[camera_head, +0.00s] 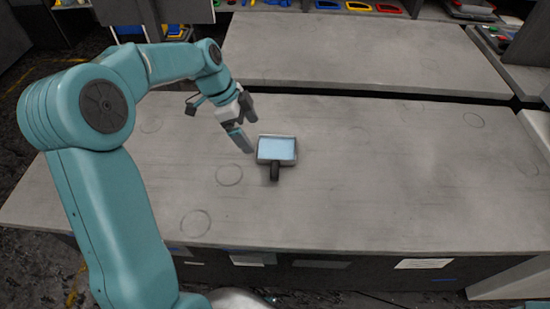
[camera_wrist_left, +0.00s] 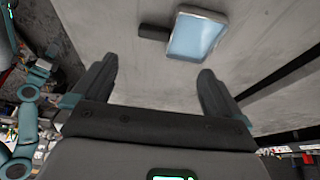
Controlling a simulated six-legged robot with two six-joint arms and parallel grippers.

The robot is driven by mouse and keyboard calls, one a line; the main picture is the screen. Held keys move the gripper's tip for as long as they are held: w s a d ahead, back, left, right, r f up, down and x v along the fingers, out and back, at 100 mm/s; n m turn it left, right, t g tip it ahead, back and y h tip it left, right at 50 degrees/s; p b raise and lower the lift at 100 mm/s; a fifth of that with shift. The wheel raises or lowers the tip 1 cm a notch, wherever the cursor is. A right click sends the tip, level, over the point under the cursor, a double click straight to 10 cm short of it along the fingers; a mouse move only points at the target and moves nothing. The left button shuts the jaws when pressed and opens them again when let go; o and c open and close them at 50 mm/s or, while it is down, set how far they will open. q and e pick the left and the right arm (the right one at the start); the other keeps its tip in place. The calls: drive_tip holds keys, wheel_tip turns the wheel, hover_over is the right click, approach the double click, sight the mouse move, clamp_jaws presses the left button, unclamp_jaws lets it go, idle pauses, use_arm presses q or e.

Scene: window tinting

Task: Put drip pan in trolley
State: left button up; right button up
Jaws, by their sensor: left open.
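The drip pan (camera_head: 277,150) is a small rectangular pan with a metal rim, a light blue inside and a short dark handle (camera_head: 275,171) pointing to the near side. It lies flat on the grey workbench (camera_head: 350,190). My left gripper (camera_head: 251,129) is open and empty, just left of the pan and above the bench, apart from it. In the left wrist view the pan (camera_wrist_left: 198,36) and its dark handle (camera_wrist_left: 153,32) lie beyond the two spread fingers (camera_wrist_left: 158,82). My right gripper is not in view. I cannot make out a trolley.
A second grey bench surface (camera_head: 360,50) lies behind a dark gap. Coloured bins (camera_head: 360,6) line the top edge. Faint ring marks (camera_head: 229,174) show on the bench. The bench right of the pan is clear.

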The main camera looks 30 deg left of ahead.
use_arm(q)
wheel_tip(320, 180, down, 2)
drive_tip(key=d, duration=0.3)
approach(274, 168)
drive_tip(key=f, duration=0.1)
drive_tip(key=shift+w+d+f+p, duration=0.2)
drive_tip(key=shift+d+f, duration=0.15)
drive_tip(key=shift+f, duration=0.15)
drive_tip(key=shift+w+d+f+p, duration=0.1)
drive_tip(key=shift+d+f+p, duration=0.1)
drive_tip(key=shift+d+f, duration=0.3)
drive_tip(key=shift+s+d, duration=0.1)
drive_tip(key=shift+s, duration=0.1)
drive_tip(key=x, duration=0.1)
drive_tip(key=p+x, duration=0.1)
drive_tip(key=x, duration=0.3)
drive_tip(key=shift+w+a+f, duration=0.1)
drive_tip(key=shift+w+a, duration=0.2)
drive_tip(key=shift+s+d+f, duration=0.1)
drive_tip(key=shift+s+d, duration=0.05)
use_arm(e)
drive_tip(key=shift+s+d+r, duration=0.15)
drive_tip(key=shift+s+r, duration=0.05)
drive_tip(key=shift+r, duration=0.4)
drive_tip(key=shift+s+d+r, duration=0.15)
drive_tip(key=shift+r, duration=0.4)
